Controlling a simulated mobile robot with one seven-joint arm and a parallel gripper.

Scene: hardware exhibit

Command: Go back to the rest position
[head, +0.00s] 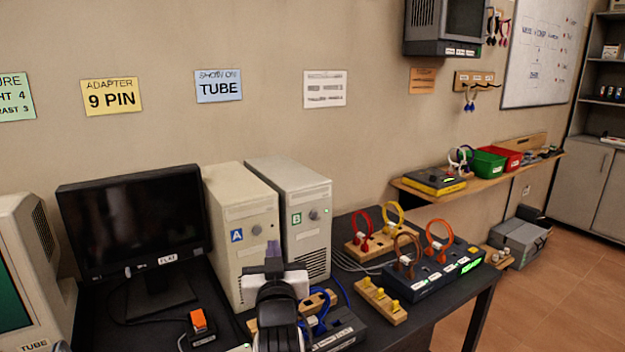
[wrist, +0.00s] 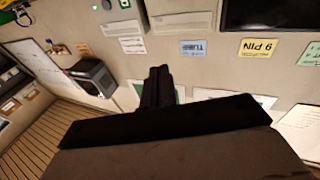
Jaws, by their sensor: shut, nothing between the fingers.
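My gripper (wrist: 157,76) shows in the wrist view with its dark fingers together and nothing between them. In the head view my arm rises from the bottom edge, with my gripper (head: 273,249) raised in front of the two beige computer towers, tower A (head: 243,240) and tower B (head: 296,210). The gripper and wrist hide part of the desk and of the equipment behind them. The wrist view is turned over, and the wall signs appear upside down in it.
A black monitor (head: 132,222) stands left of the towers. A switch box (head: 435,268) with looped cables and a wooden peg block (head: 381,300) lie on the desk to the right. A wall shelf (head: 440,193) holds green and red bins. Open floor (head: 555,300) lies at right.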

